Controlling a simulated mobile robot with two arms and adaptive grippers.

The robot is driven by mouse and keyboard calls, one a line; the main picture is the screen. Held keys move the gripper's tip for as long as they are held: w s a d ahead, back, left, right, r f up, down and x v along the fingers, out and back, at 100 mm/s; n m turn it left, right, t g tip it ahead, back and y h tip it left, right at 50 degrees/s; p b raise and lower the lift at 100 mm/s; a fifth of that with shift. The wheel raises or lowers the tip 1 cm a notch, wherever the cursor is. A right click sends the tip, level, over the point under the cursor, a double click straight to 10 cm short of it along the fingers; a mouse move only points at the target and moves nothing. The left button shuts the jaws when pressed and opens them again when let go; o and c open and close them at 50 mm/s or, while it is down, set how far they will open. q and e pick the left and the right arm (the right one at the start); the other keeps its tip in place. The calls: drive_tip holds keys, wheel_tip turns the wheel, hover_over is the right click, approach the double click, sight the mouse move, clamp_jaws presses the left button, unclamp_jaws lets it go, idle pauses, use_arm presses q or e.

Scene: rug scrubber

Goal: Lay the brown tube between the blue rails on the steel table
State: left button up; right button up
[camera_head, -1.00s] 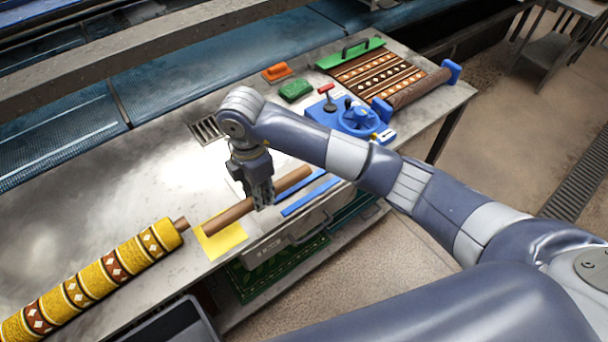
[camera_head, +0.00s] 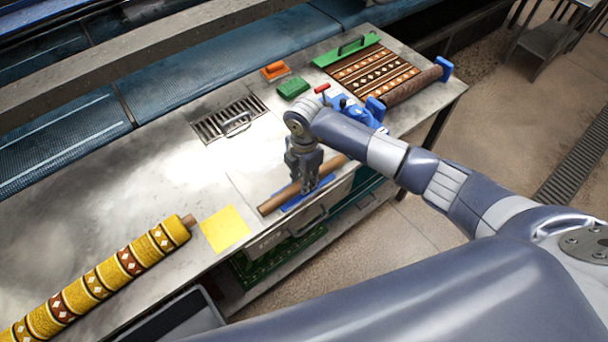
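The brown tube (camera_head: 279,202) is a plain slim cylinder at the front part of the steel table (camera_head: 170,170). My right gripper (camera_head: 308,190) reaches down from above, shut on the tube near its middle. The tube slants from lower left to upper right, over the area of the blue rails (camera_head: 296,204). My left gripper is not in view.
A yellow sheet (camera_head: 225,228) and a rolled yellow patterned rug (camera_head: 100,281) lie to the left. A drain grate (camera_head: 230,121) is behind. Green (camera_head: 294,87) and orange (camera_head: 275,70) brushes and a partly unrolled brown rug (camera_head: 375,75) lie at the back right.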

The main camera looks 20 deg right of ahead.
drive_tip(key=o, duration=1.1)
drive_tip(key=shift+f, duration=0.1)
drive_tip(key=shift+r, duration=0.25)
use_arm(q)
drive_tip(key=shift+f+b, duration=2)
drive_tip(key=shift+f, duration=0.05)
use_arm(e)
drive_tip(key=shift+r, duration=5.9)
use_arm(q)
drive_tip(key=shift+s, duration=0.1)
